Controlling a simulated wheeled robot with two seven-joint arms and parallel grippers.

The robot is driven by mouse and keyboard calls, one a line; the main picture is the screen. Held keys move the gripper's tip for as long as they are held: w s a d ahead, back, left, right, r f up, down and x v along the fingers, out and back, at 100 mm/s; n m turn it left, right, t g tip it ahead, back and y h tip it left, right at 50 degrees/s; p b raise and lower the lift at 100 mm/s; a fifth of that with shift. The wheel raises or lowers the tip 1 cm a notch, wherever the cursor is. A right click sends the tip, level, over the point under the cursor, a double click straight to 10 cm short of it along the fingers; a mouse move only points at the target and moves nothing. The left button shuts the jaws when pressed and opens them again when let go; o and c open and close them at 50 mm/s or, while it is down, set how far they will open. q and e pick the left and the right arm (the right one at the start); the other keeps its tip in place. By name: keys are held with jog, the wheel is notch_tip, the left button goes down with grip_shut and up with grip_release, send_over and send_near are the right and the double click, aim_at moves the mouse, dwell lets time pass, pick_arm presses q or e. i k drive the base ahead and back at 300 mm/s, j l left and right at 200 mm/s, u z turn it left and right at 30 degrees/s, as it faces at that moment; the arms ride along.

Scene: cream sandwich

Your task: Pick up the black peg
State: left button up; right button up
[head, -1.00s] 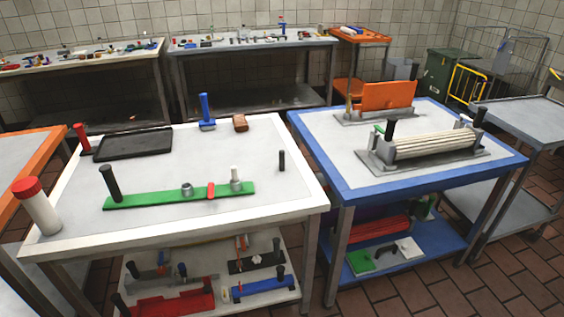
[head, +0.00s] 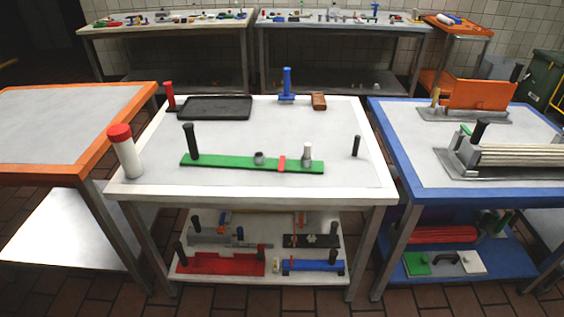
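A small thin black peg (head: 356,146) stands upright by itself near the right side of the white-edged table (head: 250,187). A larger black peg (head: 191,141) stands upright at the left end of a green board (head: 235,164) on the same table. The board also carries a grey ring-like part (head: 259,158), a red piece (head: 282,163) and a pale peg (head: 307,151). Neither of my grippers shows in the head view.
A black tray (head: 215,107), red peg (head: 169,95), blue tool (head: 287,85), brown block (head: 318,101) and red-capped white cylinder (head: 125,150) stand on this table. An orange-edged table (head: 148,97) and a blue-edged table (head: 405,180) flank it. Brick floor lies in front.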

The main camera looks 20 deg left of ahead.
aim_at(357, 139)
jog(key=u, duration=0.4)
jog(key=i+l+u, duration=0.15)
jog(key=l+u, duration=0.15)
jog(key=i+l+u, duration=0.15)
jog(key=l+u, duration=0.2)
jog(key=i+l, duration=0.1)
jog(key=l, duration=0.5)
jog(key=i+l+u, duration=0.15)
jog(key=l, duration=0.4)
jog(key=i+l, duration=0.1)
jog(key=l, duration=0.5)
jog(key=u, duration=0.05)
